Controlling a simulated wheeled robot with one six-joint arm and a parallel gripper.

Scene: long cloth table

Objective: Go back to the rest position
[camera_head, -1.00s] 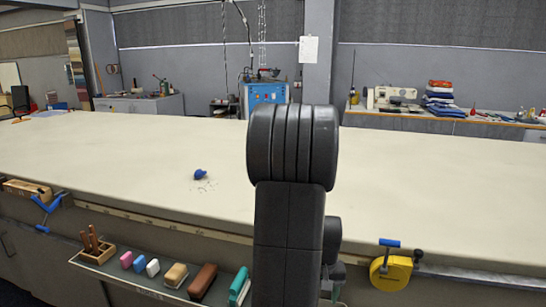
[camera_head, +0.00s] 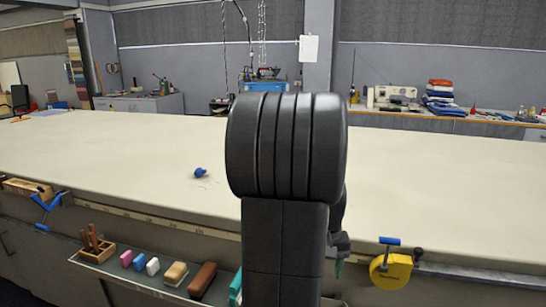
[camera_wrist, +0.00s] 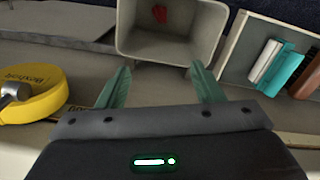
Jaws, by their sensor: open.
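My gripper (camera_wrist: 160,88) shows in the wrist view with its two green fingers spread apart and nothing between them. It is above the table's front edge, and a grey open bin (camera_wrist: 122,42) with a small red thing (camera_wrist: 159,14) inside lies just beyond the fingertips. In the head view my dark arm stands in the middle and hides most of the gripper; a bit of green finger shows at its right side.
The long cloth table (camera_head: 420,185) is mostly bare, with a small blue object (camera_head: 200,173) on it. A tray (camera_head: 135,277) with several blocks hangs along the front edge. A yellow tape measure (camera_head: 391,271) is at the edge on the right; blue clamps grip the edge.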

